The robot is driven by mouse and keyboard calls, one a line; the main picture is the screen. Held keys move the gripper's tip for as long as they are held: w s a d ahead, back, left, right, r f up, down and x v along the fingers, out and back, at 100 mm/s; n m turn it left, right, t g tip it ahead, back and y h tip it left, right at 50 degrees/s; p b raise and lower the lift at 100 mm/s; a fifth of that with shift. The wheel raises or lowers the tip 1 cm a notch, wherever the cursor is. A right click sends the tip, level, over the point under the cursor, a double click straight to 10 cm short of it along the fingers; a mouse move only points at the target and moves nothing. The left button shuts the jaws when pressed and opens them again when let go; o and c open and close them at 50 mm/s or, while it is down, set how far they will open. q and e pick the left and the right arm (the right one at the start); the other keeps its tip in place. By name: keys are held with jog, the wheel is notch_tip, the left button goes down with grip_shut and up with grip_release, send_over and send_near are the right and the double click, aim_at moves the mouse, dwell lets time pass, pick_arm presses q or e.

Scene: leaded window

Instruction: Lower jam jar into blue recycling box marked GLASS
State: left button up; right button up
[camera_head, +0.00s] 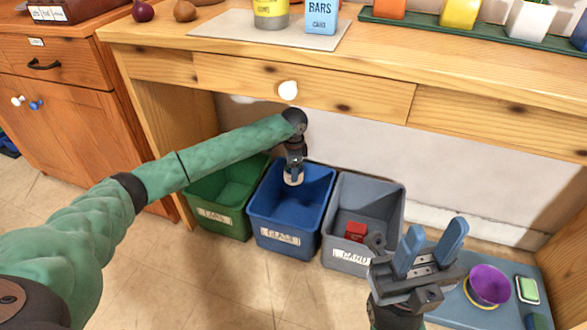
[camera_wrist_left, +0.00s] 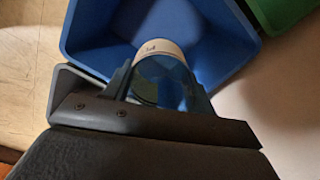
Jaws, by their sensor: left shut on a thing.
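The blue box (camera_head: 280,238) labelled GLASS stands on the floor between a green box and a grey box. My left gripper (camera_head: 294,172) is above the blue box's opening, pointing down, and is shut on the jam jar (camera_head: 293,179). In the left wrist view the jar (camera_wrist_left: 160,48) shows a pale label band between the fingers (camera_wrist_left: 160,85), with the inside of the blue box (camera_wrist_left: 215,30) behind it. Whether the jar is below the rim is hard to tell. My right gripper (camera_head: 430,248) is open and empty at the lower right, its blue fingers pointing up.
The green box (camera_head: 215,218) is left of the blue box. The grey box (camera_head: 340,255), holding a red block (camera_head: 355,231), is right of it. A wooden bench (camera_head: 300,87) overhangs behind them. A blue-grey mat (camera_head: 468,312) with a purple bowl (camera_head: 488,284) lies at right.

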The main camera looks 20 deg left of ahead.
pick_arm(q)
jog(key=shift+f, duration=0.1)
jog(key=shift+f+p, duration=0.3)
jog(key=shift+f, duration=2.05)
notch_tip(320, 180, down, 17)
jog(key=b, duration=0.1)
dwell(2.4)
dwell(0.4)
